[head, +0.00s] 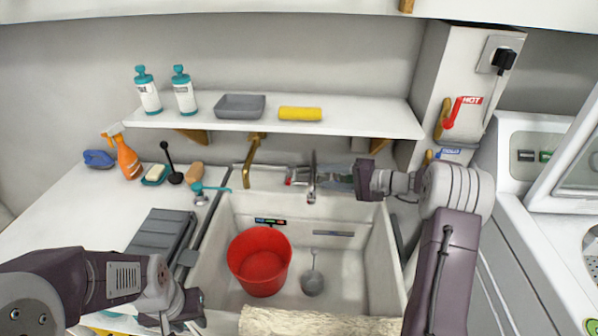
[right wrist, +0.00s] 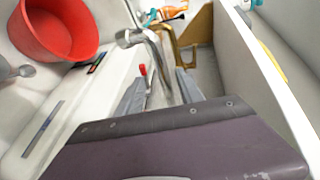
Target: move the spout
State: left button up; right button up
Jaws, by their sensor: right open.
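The chrome spout (head: 312,180) stands at the back edge of the sink, with a red-marked tap handle (head: 291,177) on its left. In the right wrist view the spout (right wrist: 157,55) curves over, its end to the upper left. My right gripper (head: 335,178) is open just right of the spout in the head view, its fingers pointing left. In the right wrist view its fingertips (right wrist: 160,88) lie on either side of the spout's neck; I cannot tell whether they touch it. My left gripper (head: 190,308) is low at the left, away from the spout; its jaw opening is unclear.
The white sink (head: 386,245) holds a red bucket (head: 260,262) and a grey ladle-like tool (head: 313,280). A white shelf (head: 360,118) overhangs behind.

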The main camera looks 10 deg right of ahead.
jog(key=w+d+x, duration=0.1)
jog(key=x, duration=0.7)
jog(key=shift+w+a+t, duration=0.25)
jog(key=shift+w+t, duration=0.05)
jog(key=shift+w, duration=0.15)
jog(key=shift+c, duration=0.3)
grip_shut()
dwell(0.8)
